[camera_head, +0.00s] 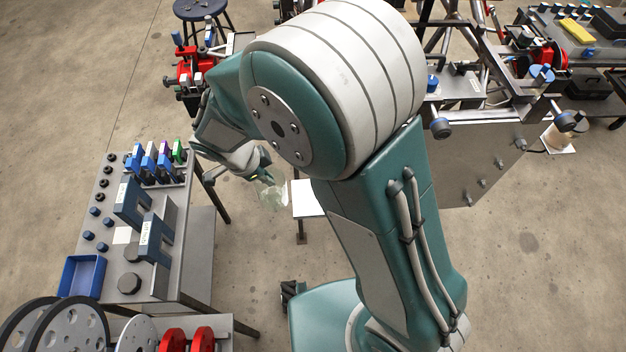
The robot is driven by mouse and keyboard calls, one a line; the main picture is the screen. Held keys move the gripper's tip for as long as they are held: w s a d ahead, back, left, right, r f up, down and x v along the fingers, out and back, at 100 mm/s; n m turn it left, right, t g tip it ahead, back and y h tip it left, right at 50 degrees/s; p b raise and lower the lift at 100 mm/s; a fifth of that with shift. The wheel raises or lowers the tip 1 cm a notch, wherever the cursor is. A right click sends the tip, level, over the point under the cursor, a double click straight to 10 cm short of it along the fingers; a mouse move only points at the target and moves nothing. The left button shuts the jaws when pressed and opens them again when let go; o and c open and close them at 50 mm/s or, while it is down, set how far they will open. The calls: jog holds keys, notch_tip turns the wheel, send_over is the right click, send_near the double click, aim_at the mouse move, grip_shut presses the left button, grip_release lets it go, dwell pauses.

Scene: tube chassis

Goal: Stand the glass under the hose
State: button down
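My gripper (262,174) is left of the middle, to the right of the tool table. It appears shut on a clear glass (273,195), which hangs in the air at its fingertips, somewhat tilted. The fingers are small and partly hidden by the wrist. A small white plate on a post (306,199) stands just right of the glass; my arm hides its right side. I cannot make out the hose; my large arm covers the middle of the view.
A grey tool table (197,215) with blue blocks and a blue tray (82,276) stands at left. A tube chassis (470,90) with a grey panel (470,160) is at upper right. Wheels and red discs (174,342) fill the lower left.

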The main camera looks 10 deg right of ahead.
jog(key=d+f, duration=0.1)
jog(key=d, duration=0.1)
jog(key=w+d+f, duration=0.1)
jog(key=d, duration=0.1)
jog(key=d+f, duration=0.1)
jog(key=d, duration=0.1)
jog(key=shift+w+f, duration=0.1)
jog(key=shift+w, duration=0.15)
jog(key=d+f, duration=0.1)
jog(key=w+d+f, duration=0.1)
jog(key=d, duration=0.1)
jog(key=shift+d+f, duration=0.25)
jog(key=shift+f, duration=0.1)
jog(key=c, duration=0.8)
grip_release()
jog(key=v, duration=1.2)
